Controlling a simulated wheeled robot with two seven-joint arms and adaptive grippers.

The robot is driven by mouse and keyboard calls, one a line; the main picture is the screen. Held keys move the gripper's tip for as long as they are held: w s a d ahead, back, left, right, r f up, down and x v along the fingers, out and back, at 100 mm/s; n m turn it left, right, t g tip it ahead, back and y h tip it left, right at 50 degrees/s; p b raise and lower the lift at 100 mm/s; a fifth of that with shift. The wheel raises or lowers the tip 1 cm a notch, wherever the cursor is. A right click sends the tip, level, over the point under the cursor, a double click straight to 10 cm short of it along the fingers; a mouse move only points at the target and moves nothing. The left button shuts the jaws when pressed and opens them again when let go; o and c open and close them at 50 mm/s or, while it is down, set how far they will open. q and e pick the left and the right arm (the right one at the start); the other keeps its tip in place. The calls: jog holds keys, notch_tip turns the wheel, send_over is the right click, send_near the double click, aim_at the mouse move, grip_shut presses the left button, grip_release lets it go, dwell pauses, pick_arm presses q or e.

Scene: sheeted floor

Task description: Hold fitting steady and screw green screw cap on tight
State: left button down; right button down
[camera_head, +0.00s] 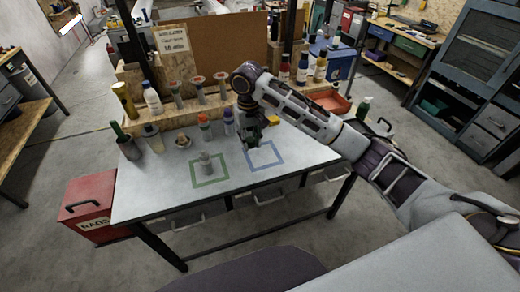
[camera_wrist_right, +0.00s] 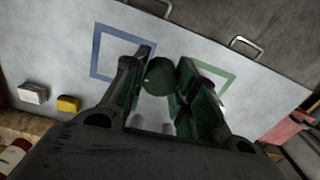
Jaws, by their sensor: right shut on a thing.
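The fitting (camera_head: 205,160) is a small pale grey piece standing upright inside the green square outline on the white table. My right gripper (camera_head: 250,138) is above the table, to the right of the fitting and apart from it, by the blue square outline. In the right wrist view the right gripper (camera_wrist_right: 168,92) is shut on the round, dark green screw cap (camera_wrist_right: 159,75), held between its fingers. The cap is hard to make out in the head view. The fitting is mostly hidden by a finger in the wrist view. My left gripper is not in view.
The blue outline (camera_head: 265,155) is empty. A yellow block (camera_wrist_right: 68,104) and a white block (camera_wrist_right: 32,93) lie nearby. The table's front (camera_head: 200,205) is clear. A red bin (camera_head: 90,205) stands at left.

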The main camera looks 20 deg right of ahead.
jog(key=w+a+r+n, duration=0.1)
jog(key=w+a+r, duration=0.2)
jog(key=a+r, duration=0.4)
jog(key=w+a+r+n, duration=0.1)
jog(key=w+a+r, duration=0.2)
jog(key=a+r, duration=0.35)
jog(key=f+n, duration=0.3)
jog(key=w+a+f+n, duration=0.1)
jog(key=f+n, duration=0.2)
jog(key=f, duration=0.1)
jog(key=a+f+n, duration=0.1)
jog(key=f+n, duration=0.1)
jog(key=f, duration=0.2)
jog(key=shift+w+a+n, duration=0.25)
jog(key=shift+w+n, duration=0.15)
jog(key=n, duration=0.3)
jog(key=shift+s+a, duration=0.1)
jog(key=shift+a, duration=0.1)
jog(key=shift+n, duration=1.3)
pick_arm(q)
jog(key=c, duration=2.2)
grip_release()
